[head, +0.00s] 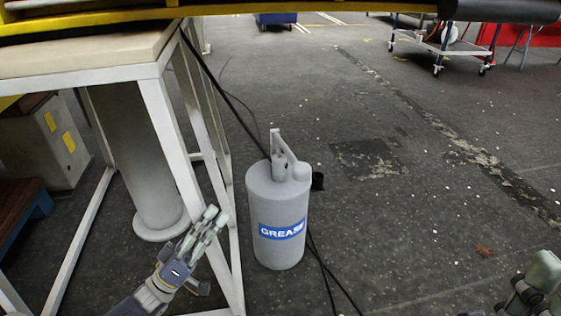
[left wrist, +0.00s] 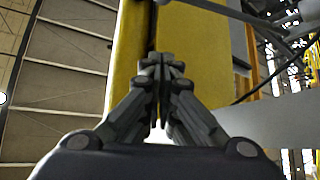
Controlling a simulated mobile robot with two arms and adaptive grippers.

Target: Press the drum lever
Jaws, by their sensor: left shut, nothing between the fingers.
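The grease drum (head: 277,240) is a grey upright cylinder with a blue "GREASE" label, standing on the floor in the middle of the head view. Its grey lever (head: 277,145) rises from the top, next to a round knob (head: 302,171). My left gripper (head: 213,216) is left of the drum, lower in the picture than its top and apart from the lever. In the left wrist view its fingers (left wrist: 161,72) are closed together with nothing between them. My right gripper (head: 537,284) is partly in view at the bottom right corner, cut off by the edge; its fingers cannot be read.
A white-framed table (head: 155,88) stands close on the left, its leg beside my left gripper. A yellow beam (head: 90,23) crosses the top of the head view. Black hoses (head: 222,82) run behind the drum. Floor right of the drum is clear; a cart (head: 440,48) stands far back.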

